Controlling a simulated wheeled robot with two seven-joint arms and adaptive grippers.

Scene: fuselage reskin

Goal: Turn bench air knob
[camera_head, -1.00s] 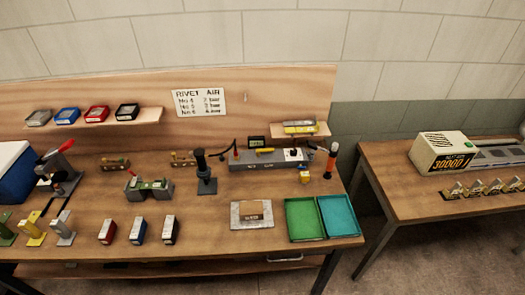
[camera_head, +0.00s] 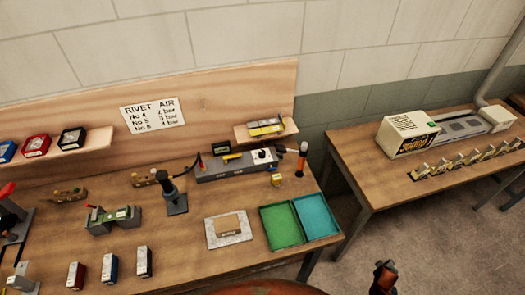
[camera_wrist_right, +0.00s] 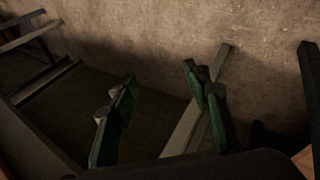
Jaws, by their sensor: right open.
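The air unit (camera_head: 225,170) is a long grey box at the back right of the wooden bench. A small dark knob (camera_head: 262,154) sits on the right part of its top, beside a pale patch. A small dark display (camera_head: 221,148) stands behind the box. My right gripper (camera_wrist_right: 158,75) shows in the right wrist view with its green fingers spread apart and nothing between them. It faces the floor and table legs, away from the knob. My left gripper is in neither view.
Green (camera_head: 286,229) and teal (camera_head: 316,215) trays lie at the bench's front right. A second table (camera_head: 367,185) is at the right, across a floor gap.

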